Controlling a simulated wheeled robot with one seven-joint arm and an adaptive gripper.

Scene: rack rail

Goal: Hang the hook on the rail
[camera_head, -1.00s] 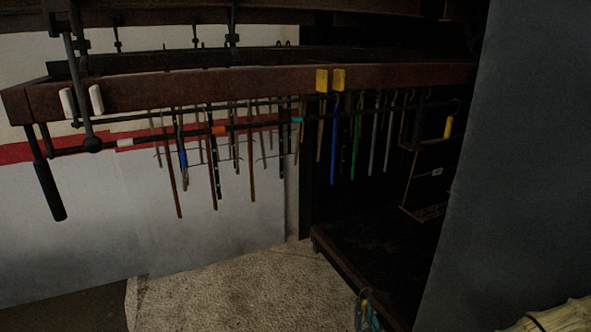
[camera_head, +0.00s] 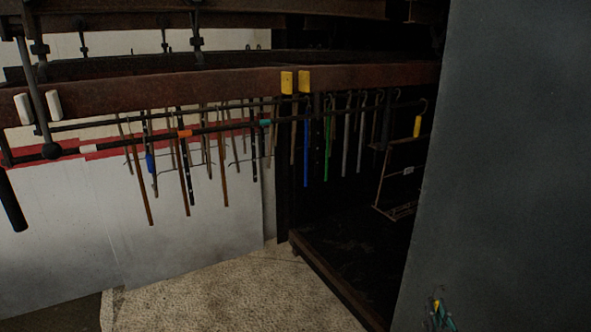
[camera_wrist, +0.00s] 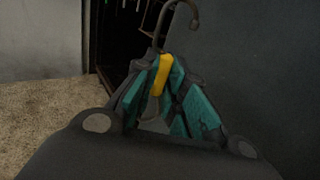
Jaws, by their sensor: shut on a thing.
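The hook (camera_wrist: 161,75) is dark with a curved top and a yellow band, and it stands upright in the wrist view with its curve up. My gripper (camera_wrist: 168,75), with teal finger pads, is shut around it at the yellow band. In the head view my gripper (camera_head: 438,312) is small at the bottom right, in front of the grey panel and far below the rail. The rail (camera_head: 222,128) is a thin dark bar with white, orange and teal bands, under a brown beam.
Many rods and hooks hang from the rails, including a blue one (camera_head: 306,150) and one with a yellow part (camera_head: 418,126) near the right end. A wire rack (camera_head: 400,172) hangs there too. A big grey panel (camera_head: 500,160) fills the right side.

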